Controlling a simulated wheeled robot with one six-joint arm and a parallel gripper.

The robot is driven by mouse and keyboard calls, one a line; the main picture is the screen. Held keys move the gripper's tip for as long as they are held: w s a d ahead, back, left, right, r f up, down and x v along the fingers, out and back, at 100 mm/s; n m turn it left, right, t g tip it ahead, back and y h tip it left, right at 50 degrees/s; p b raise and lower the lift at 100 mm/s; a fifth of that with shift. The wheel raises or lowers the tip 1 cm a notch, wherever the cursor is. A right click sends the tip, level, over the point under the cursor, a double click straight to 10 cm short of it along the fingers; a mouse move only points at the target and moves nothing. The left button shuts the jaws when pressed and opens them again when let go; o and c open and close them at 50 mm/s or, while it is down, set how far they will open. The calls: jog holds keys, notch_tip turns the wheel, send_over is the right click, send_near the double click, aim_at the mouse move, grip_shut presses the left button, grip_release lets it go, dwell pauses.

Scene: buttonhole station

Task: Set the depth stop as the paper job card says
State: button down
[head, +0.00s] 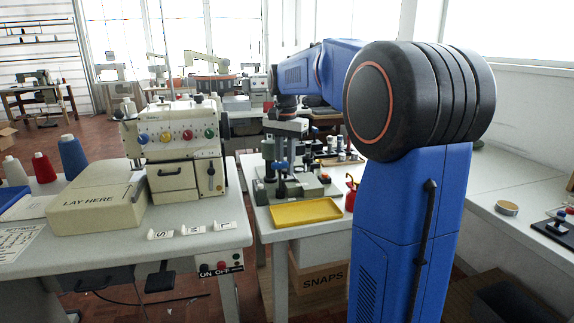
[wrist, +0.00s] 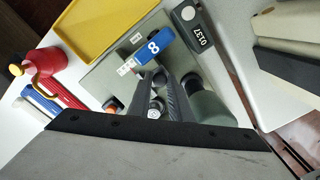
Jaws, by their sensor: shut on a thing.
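A small press-like device (head: 290,184) stands on the middle table in the head view; my gripper (head: 286,128) is over it, its fingertips unclear there. In the wrist view my gripper (wrist: 158,84) is shut on a small round metal part (wrist: 160,80), mostly hidden between the dark fingers. Just beyond is a blue block (wrist: 153,47) marked 8 with a small white scale.
A yellow tray (head: 305,212) lies in front of the device, with a red can (head: 350,194) to its right. A green-grey cylinder (wrist: 211,106) stands close right of my fingers. The sewing machine (head: 182,150) stands on the left table, with white labelled pieces (head: 190,230) in front.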

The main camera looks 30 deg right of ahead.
aim_at(285, 170)
jog(key=c, duration=1.6)
grip_release()
notch_tip(285, 170, up, 18)
jog(key=shift+f, duration=0.25)
jog(key=s+a+f+n+t, duration=0.1)
jog(key=s+a+f+n, duration=0.2)
jog(key=s+a+f, duration=0.4)
jog(key=s+a+f+n+t, duration=0.25)
jog(key=s+f, duration=0.25)
jog(key=s, duration=0.4)
jog(key=s+a+f+n, duration=0.1)
jog(key=s+f+n, duration=0.1)
jog(key=s+f, duration=0.3)
jog(key=s+a+f+n+t, duration=0.1)
jog(key=s+a+f+n, duration=0.1)
jog(key=s+f, duration=0.3)
jog(key=s+a+f+n, duration=0.1)
jog(key=s+f+n, duration=0.1)
jog(key=s+f, duration=0.3)
jog(key=shift+a+f+n, duration=0.2)
jog(key=shift+f+n, duration=0.15)
jog(key=shift+f, duration=1.65)
